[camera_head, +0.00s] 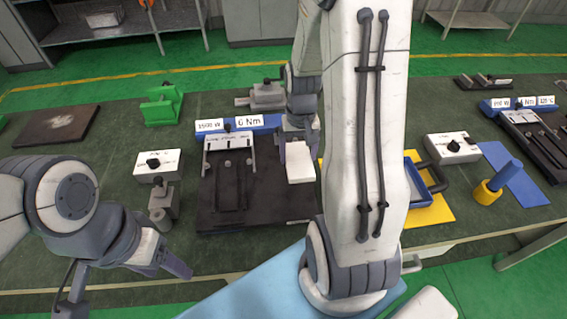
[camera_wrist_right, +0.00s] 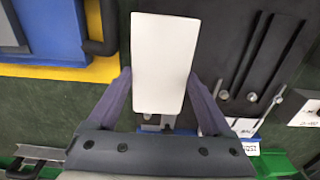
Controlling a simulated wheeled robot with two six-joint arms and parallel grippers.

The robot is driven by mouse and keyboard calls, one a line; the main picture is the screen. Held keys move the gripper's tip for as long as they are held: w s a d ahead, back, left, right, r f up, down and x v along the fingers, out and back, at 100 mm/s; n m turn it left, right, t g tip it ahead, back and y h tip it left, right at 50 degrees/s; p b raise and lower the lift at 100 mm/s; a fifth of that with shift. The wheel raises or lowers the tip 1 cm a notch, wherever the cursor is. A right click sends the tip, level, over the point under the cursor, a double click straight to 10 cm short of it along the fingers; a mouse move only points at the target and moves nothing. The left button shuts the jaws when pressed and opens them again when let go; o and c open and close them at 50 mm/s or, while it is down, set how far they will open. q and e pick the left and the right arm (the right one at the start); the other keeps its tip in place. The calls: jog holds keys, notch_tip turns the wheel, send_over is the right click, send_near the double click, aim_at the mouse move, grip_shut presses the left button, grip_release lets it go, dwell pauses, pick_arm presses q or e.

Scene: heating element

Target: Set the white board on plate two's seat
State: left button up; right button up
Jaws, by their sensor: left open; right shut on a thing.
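My right gripper (camera_head: 298,148) is shut on the white board (camera_head: 299,164), with a finger on each side of it. In the right wrist view the board (camera_wrist_right: 166,58) stands out between the fingers of the gripper (camera_wrist_right: 160,80). It appears over the right part of a black plate (camera_head: 260,205), beside that plate's slotted fixture (camera_head: 229,172); its height above the plate is unclear. Another black plate with a fixture (camera_head: 535,135) lies at the far right. I cannot tell which is plate two. My left gripper (camera_head: 130,292) is open and empty at the front left.
White control boxes (camera_head: 157,164) and (camera_head: 453,147) stand on either side. A blue tray (camera_head: 424,180) on a yellow mat (camera_head: 430,213) and a blue-and-yellow tool (camera_head: 495,184) are to the right. A green block (camera_head: 161,105) stands at back left. My right arm hides the table's middle.

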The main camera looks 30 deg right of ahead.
aim_at(285, 174)
jog(key=w+a+f, duration=0.2)
jog(key=shift+w+a, duration=0.2)
jog(key=shift+w, duration=0.1)
jog(key=shift+f+p, duration=0.5)
jog(key=shift+f, duration=1.6)
jog(key=shift+f, duration=0.2)
jog(key=o, duration=1.1)
jog(key=shift+o, duration=0.2)
jog(key=shift+r, duration=0.1)
